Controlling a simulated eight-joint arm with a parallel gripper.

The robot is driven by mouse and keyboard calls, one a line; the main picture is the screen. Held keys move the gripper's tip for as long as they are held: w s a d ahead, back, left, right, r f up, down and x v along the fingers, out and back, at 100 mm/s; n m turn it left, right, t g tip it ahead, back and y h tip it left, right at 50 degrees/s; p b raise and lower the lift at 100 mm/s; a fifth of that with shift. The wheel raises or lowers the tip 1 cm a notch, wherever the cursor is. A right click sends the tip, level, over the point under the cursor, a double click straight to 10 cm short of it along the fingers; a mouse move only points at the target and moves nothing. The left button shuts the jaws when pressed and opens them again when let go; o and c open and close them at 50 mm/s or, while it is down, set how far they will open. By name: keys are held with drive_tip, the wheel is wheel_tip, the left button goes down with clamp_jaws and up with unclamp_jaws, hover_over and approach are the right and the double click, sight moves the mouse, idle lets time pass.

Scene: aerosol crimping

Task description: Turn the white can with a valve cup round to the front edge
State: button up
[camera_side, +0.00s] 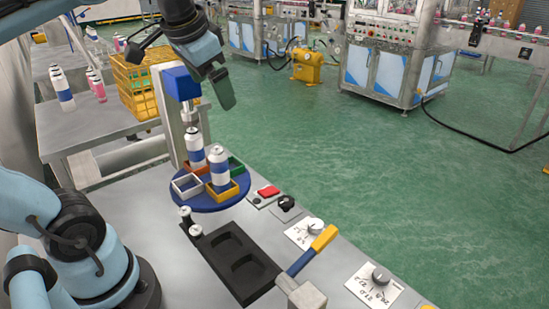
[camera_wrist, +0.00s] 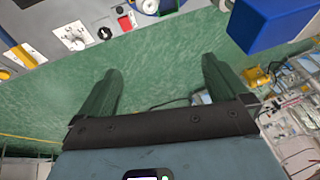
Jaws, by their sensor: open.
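A round blue turntable (camera_side: 211,205) carries small coloured trays. One white can with a blue band (camera_side: 219,170) stands upright in the yellow tray (camera_side: 232,192), on the side nearer the camera. A second such can (camera_side: 195,150) stands behind it in the orange tray, close to the crimping head (camera_side: 190,118). Both have a small pale top; the valve cups are too small to make out. My gripper (camera_side: 222,92) is high above the bench, right of the blue press, clear of both cans. In the wrist view my gripper (camera_wrist: 160,78) is open and empty, with green floor behind its fingers.
The blue press head (camera_side: 181,83) stands close left of my gripper; it shows in the wrist view (camera_wrist: 270,22). A white tray (camera_side: 187,187) and green tray (camera_side: 237,166) share the turntable. A yellow-handled lever (camera_side: 322,240), dials and red button (camera_side: 268,191) lie in front.

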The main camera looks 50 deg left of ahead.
drive_tip(key=d+f+t+h, duration=0.1)
drive_tip(key=d+f, duration=0.1)
drive_tip(key=f, duration=0.3)
drive_tip(key=d+f, duration=0.3)
drive_tip(key=f, duration=0.2)
drive_tip(key=d+f+t+h, duration=0.1)
drive_tip(key=d+f, duration=0.1)
drive_tip(key=f, duration=0.2)
drive_tip(key=shift+w+d+f+t+h, duration=0.2)
drive_tip(key=shift+d+f+t+h, duration=0.1)
drive_tip(key=shift+d+f, duration=0.1)
drive_tip(key=shift+c, duration=0.6)
drive_tip(key=shift+d+f, duration=0.1)
drive_tip(key=shift+d, duration=0.05)
drive_tip(key=shift+c, duration=1.1)
drive_tip(key=shift+w+n, duration=0.25)
drive_tip(key=shift+n, duration=0.05)
drive_tip(key=shift+c, duration=1.2)
drive_tip(key=w+g, duration=0.1)
drive_tip(key=w+r+g, duration=0.2)
drive_tip(key=w, duration=0.1)
drive_tip(key=shift+d+n, duration=0.25)
drive_tip(key=shift+n, duration=0.15)
drive_tip(key=n+g, duration=0.1)
drive_tip(key=g, duration=0.3)
hover_over(287, 199)
drive_tip(key=f, duration=0.1)
wheel_tip(287, 199, down, 12)
drive_tip(key=shift+f, duration=0.25)
drive_tip(key=shift+c, duration=0.6)
